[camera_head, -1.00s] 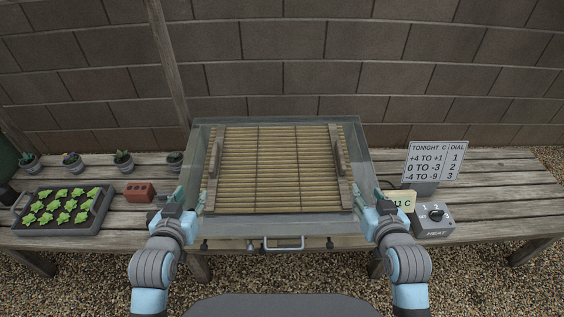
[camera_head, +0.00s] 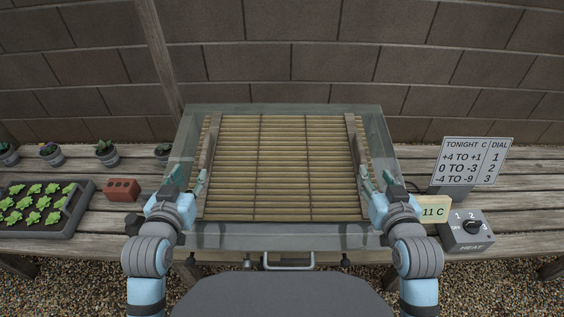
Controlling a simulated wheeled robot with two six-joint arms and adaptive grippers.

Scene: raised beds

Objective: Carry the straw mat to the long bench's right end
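The straw mat (camera_head: 282,165), slatted and tan, lies flat over the glass-topped frame (camera_head: 290,236) on the long bench (camera_head: 528,218). A wooden bar runs along the mat's left side (camera_head: 209,145) and another along its right side (camera_head: 352,140). My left gripper (camera_head: 187,181) is open at the mat's left edge, its inner finger close to the left bar. My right gripper (camera_head: 377,184) is open at the right edge, its inner finger close to the right bar. Whether either finger touches a bar I cannot tell.
A heat dial box (camera_head: 468,244), a temperature tag (camera_head: 433,212) and a sign (camera_head: 475,160) stand right of the frame. Left are a seedling tray (camera_head: 72,214), a red brick (camera_head: 122,190) and several small pots. Bare bench planks show further right. A block wall stands behind.

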